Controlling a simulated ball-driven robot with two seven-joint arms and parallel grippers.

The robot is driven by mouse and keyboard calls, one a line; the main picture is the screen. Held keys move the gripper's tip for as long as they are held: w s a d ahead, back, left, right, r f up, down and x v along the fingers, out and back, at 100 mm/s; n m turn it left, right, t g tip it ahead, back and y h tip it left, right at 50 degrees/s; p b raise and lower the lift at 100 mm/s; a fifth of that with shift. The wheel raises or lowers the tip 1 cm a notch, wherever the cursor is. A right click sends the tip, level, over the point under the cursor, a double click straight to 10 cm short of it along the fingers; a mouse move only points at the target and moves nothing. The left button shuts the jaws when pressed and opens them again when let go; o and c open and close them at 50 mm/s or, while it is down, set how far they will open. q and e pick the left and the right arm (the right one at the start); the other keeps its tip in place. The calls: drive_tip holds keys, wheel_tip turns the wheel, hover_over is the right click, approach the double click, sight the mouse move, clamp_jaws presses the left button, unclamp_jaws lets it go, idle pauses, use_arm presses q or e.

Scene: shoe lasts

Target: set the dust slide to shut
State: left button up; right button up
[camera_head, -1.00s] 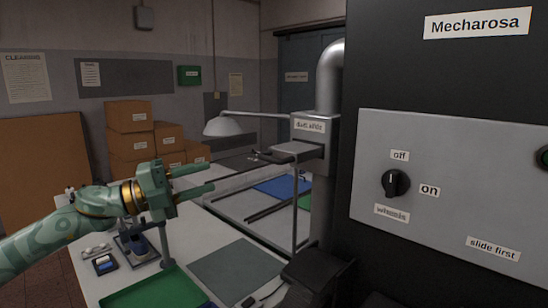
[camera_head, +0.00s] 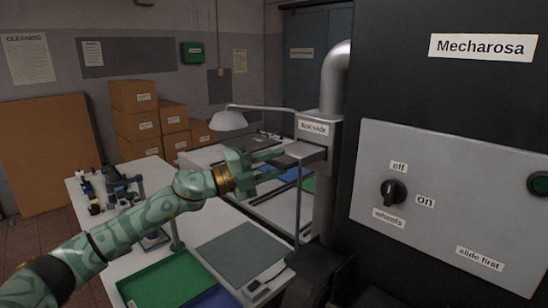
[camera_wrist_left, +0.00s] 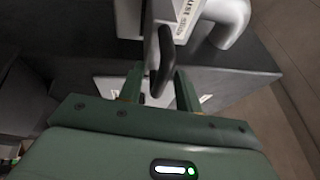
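The dust slide's grey housing (camera_head: 318,131), with its label, stands on the silver duct beside the dark machine. A flat light plate (camera_head: 305,150) sticks out of the housing toward the left. My left gripper (camera_head: 282,161) is just left of this plate, its fingers pointing at it. In the left wrist view, a dark handle (camera_wrist_left: 163,62) reaches down between the two fingers (camera_wrist_left: 159,90), with gaps visible on both sides. The left gripper is open and does not clasp it. In the head view the handle is hidden or too small to make out. My right gripper is not in view.
A lamp (camera_head: 230,120) hangs just behind my left gripper. The bench holds a green tray (camera_head: 165,280) and a grey mat (camera_head: 240,255). Boxes (camera_head: 135,120) stand at the back.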

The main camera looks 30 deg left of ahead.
sight(296, 155)
use_arm(q)
clamp_jaws()
drive_tip(key=w, duration=0.2)
drive_tip(key=w+d, duration=0.1)
drive_tip(key=w, duration=0.1)
drive_tip(key=w+d, duration=0.1)
drive_tip(key=w, duration=0.2)
drive_tip(key=shift+d, duration=0.25)
drive_tip(key=shift+s, duration=0.1)
unclamp_jaws()
drive_tip(key=shift+w, duration=0.2)
